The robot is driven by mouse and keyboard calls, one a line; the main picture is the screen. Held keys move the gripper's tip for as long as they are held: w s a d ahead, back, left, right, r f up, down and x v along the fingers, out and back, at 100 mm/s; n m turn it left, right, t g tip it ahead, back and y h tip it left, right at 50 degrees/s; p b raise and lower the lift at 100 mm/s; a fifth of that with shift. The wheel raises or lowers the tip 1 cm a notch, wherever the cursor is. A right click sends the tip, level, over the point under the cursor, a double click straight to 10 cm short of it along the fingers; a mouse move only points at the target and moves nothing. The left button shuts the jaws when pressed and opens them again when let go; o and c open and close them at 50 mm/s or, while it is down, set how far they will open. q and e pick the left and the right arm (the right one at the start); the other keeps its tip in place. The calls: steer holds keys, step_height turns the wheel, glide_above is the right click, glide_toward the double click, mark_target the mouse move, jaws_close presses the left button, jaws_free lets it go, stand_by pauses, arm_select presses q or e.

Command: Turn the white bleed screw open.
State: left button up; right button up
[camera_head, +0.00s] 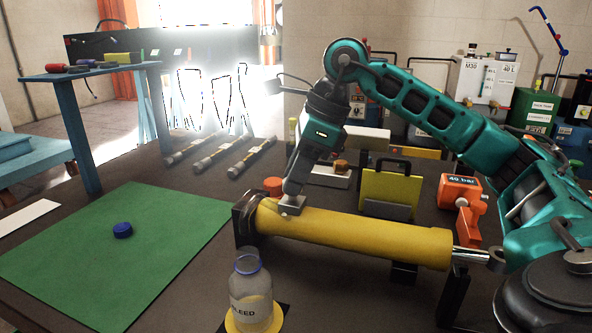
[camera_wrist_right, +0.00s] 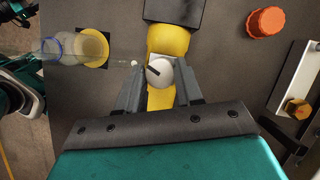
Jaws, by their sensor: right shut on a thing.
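The white bleed screw (camera_wrist_right: 160,71) is round with a dark mark on its top. It sits on the yellow hydraulic cylinder (camera_head: 350,236), near the cylinder's left end in the head view. My right gripper (camera_head: 291,207) reaches down to it from above. In the right wrist view the right gripper's fingers (camera_wrist_right: 160,86) stand on either side of the screw and are shut on it. In the head view the fingers hide most of the screw. My left gripper does not show.
A clear bottle (camera_head: 250,292) labelled BLEED stands on a yellow disc in front of the cylinder. A blue cap (camera_head: 122,230) lies on the green mat (camera_head: 100,270).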

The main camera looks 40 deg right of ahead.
steer(key=m+t+h+p, duration=0.1)
steer(key=m, duration=0.3)
steer(key=shift+s+a+r+m, duration=0.1)
steer(key=shift+m, duration=0.2)
steer(key=m+h, duration=0.1)
steer(key=m, duration=0.1)
steer(key=m+h+p, duration=0.1)
steer(key=m, duration=0.1)
steer(key=shift+a+t, duration=0.15)
steer(key=shift+t, duration=0.15)
steer(key=m+h+p, duration=0.1)
steer(key=m, duration=0.2)
steer(key=shift+a+m+h+p, duration=0.1)
steer(key=shift+m+h+p, duration=0.2)
steer(key=shift+m, duration=0.3)
steer(key=o, duration=1)
steer(key=shift+o, duration=0.2)
